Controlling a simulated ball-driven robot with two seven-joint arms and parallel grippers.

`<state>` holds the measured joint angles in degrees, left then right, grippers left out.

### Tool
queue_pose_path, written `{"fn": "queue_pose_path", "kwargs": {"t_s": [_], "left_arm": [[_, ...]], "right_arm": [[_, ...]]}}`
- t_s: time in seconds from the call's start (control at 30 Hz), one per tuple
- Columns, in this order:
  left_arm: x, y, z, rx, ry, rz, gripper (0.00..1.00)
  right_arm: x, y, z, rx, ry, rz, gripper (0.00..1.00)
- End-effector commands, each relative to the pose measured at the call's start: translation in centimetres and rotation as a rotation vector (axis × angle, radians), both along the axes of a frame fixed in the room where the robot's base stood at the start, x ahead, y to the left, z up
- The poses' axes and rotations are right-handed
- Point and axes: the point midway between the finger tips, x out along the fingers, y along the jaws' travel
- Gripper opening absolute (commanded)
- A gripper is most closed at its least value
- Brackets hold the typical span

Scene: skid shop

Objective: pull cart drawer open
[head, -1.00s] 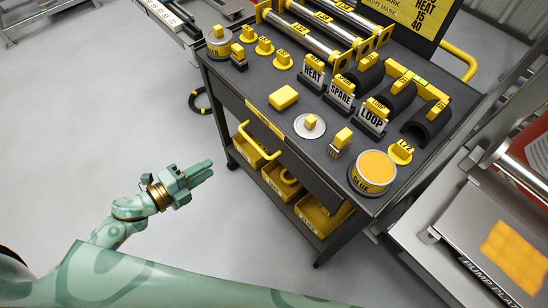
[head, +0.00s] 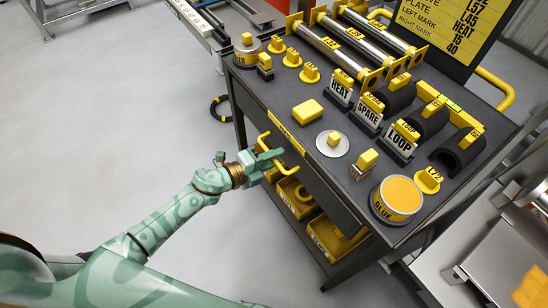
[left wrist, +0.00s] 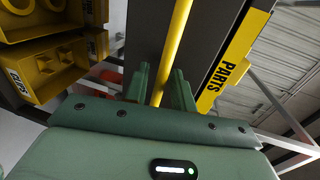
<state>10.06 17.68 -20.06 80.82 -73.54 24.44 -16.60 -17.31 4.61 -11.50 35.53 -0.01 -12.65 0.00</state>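The dark cart (head: 232,88) stands with its drawer (head: 325,185) closed, flush with the front. The drawer has a yellow PARTS label (head: 286,132) and a yellow bar handle (head: 292,146). My left gripper (head: 268,158) is at the handle. In the left wrist view, the yellow handle (left wrist: 176,38) runs between the two green fingers (left wrist: 160,85), with a visible gap beside it, so the fingers look open around it. Whether either finger touches it I cannot tell. My right gripper is out of view.
Yellow bins (head: 297,198) sit on the cart's lower shelf, just below the handle. The cart top carries signs, rollers and a GLUE tin (head: 397,198). The floor left of the cart is clear.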

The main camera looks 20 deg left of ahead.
Motion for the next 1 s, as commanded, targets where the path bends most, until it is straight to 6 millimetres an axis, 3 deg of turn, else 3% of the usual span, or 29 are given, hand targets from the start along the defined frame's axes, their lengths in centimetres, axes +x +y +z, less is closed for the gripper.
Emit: {"fn": "queue_pose_path", "kwargs": {"t_s": [0.27,0.37,0.73,1.0], "left_arm": [[0.1,-0.1,0.0,-0.001,0.001,0.000,0.25],[0.1,-0.1,0.0,-0.001,0.001,0.000,0.00],[-0.6,0.5,-0.1,0.000,0.003,0.001,0.00],[-4.5,3.5,-0.1,0.003,0.005,0.001,0.00]], "right_arm": [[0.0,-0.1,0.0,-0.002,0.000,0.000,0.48],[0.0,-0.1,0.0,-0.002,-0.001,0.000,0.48],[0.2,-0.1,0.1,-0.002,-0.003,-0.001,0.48],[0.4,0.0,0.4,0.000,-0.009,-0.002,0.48]]}}
